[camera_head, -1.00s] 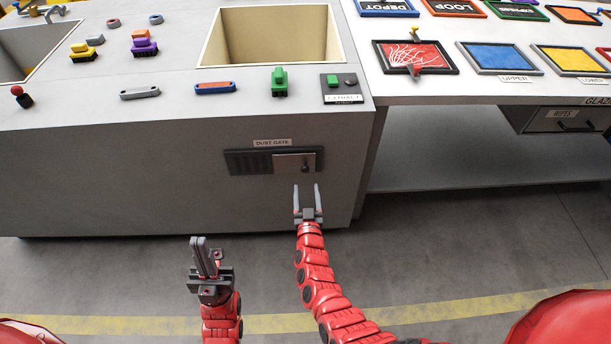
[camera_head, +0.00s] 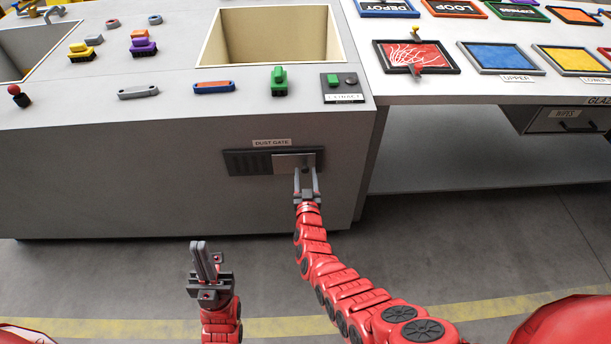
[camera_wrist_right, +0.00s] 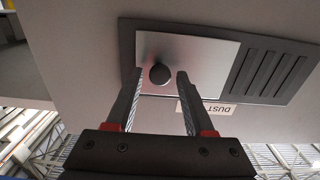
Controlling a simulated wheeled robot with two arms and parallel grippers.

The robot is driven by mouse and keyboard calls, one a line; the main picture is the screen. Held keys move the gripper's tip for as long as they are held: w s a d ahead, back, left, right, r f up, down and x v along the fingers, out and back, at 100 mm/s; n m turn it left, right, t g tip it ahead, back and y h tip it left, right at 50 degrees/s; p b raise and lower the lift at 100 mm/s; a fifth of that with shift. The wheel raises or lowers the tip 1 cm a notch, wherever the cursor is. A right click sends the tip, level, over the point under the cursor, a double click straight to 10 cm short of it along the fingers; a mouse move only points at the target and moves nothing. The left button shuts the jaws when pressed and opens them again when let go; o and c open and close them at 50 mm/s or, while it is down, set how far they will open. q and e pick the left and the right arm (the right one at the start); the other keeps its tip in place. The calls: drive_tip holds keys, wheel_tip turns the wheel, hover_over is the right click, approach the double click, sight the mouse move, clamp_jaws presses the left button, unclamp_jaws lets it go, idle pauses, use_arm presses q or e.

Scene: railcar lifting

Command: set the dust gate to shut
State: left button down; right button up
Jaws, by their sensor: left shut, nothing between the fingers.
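The dust gate (camera_head: 250,162) is a dark panel with slots on the bench's front face, under a "DUST GATE" label (camera_head: 271,143). Its pale metal plate (camera_head: 288,161) sits at the right end in the head view, leaving the slots at the left uncovered. A dark round knob on the plate shows in the right wrist view (camera_wrist_right: 160,74). My right gripper (camera_head: 306,174) is open just below and in front of the knob; in the right wrist view its fingertips (camera_wrist_right: 160,76) lie either side of the knob. Whether they touch it I cannot tell. My left gripper (camera_head: 198,245) is shut and empty, low and away from the bench.
The bench top above holds a green block (camera_head: 279,82), a switch box (camera_head: 342,87), and a square bin opening (camera_head: 268,36). To the right is a table with framed panels (camera_head: 416,57) and an open space beneath it. The floor before the bench is clear.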

clamp_jaws()
idle(1.2)
